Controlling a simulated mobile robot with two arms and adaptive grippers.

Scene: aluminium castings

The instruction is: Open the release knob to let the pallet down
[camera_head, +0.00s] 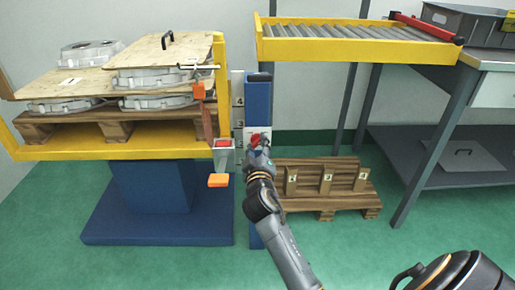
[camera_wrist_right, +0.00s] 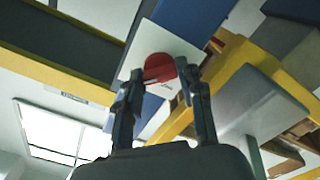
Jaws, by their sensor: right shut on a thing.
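The red release knob (camera_head: 254,139) sits on a white plate on the blue post in the middle of the head view. My right gripper (camera_head: 259,146) is at the knob, partly covering it. In the right wrist view, the round red knob (camera_wrist_right: 160,70) lies between the two fingers of my right gripper (camera_wrist_right: 157,90), which is shut on it. The loaded wooden pallet (camera_head: 75,128) rests raised on the yellow lift frame (camera_head: 100,152) at left, above a blue base. It carries grey castings (camera_head: 155,101) and wooden boards. My left gripper is not in view.
A grey box with a red top (camera_head: 222,150) and an orange piece (camera_head: 218,181) are left of the post. A low pallet with numbered blocks (camera_head: 327,182) stands on the floor at right. A yellow roller conveyor (camera_head: 355,52) and a grey-legged table (camera_head: 440,140) are behind.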

